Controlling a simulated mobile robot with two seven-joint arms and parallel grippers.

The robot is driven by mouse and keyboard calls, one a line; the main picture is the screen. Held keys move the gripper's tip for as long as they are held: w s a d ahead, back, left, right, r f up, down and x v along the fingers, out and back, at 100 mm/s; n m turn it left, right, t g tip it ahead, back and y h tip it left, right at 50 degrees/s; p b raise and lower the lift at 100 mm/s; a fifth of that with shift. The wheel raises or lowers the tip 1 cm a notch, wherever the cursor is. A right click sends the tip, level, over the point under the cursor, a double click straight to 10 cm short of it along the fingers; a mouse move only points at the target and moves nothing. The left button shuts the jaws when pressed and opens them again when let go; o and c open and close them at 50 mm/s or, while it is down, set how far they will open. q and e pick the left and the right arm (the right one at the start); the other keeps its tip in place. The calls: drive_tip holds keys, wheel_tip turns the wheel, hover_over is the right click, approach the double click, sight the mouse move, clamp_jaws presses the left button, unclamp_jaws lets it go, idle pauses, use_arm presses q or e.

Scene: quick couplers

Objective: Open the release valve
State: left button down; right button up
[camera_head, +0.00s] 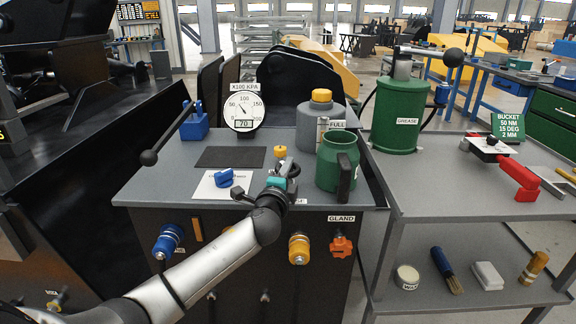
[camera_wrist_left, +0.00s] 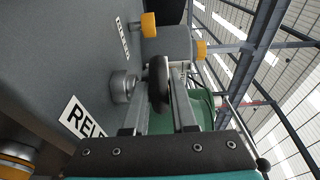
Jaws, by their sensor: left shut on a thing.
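The release valve shows in the left wrist view as a black round handwheel (camera_wrist_left: 157,84) on a metal stem, beside a label starting "REL" that is partly cut off. My left gripper (camera_wrist_left: 163,80) has one finger on each side of the wheel and is shut on it. In the head view, my left gripper (camera_head: 286,170) is at the top of the grey bench, left of the green jug, and it mostly hides the valve. My right gripper is not in view.
A pressure gauge (camera_head: 244,106) shows 70 on its lower display. The green jug (camera_head: 337,160) stands close right of my gripper, with a grey bottle (camera_head: 319,120) behind. A yellow knob (camera_head: 280,151) is just behind. Blue (camera_head: 168,242) and orange (camera_head: 299,249) couplers project from the front.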

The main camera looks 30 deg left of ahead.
use_arm(q)
drive_tip(key=n+g+y, duration=0.1)
drive_tip(key=n+y, duration=0.1)
drive_tip(key=shift+d+f+y, duration=0.1)
drive_tip(key=shift+y, duration=0.2)
drive_tip(key=shift+n+g+y+b, duration=0.4)
drive_tip(key=shift+n+g+y, duration=0.1)
drive_tip(key=shift+y, duration=0.1)
drive_tip(key=n+g+y+b, duration=0.3)
drive_tip(key=n+g+y, duration=0.1)
drive_tip(key=g+y, duration=0.1)
drive_tip(key=shift+n+g+y+b, duration=0.4)
drive_tip(key=shift+n+g+b, duration=0.2)
drive_tip(key=shift+b, duration=0.1)
drive_tip(key=shift+g, duration=0.5)
drive_tip(key=shift+n+y+b, duration=0.3)
drive_tip(key=shift+n+b, duration=0.05)
drive_tip(key=shift+n, duration=0.05)
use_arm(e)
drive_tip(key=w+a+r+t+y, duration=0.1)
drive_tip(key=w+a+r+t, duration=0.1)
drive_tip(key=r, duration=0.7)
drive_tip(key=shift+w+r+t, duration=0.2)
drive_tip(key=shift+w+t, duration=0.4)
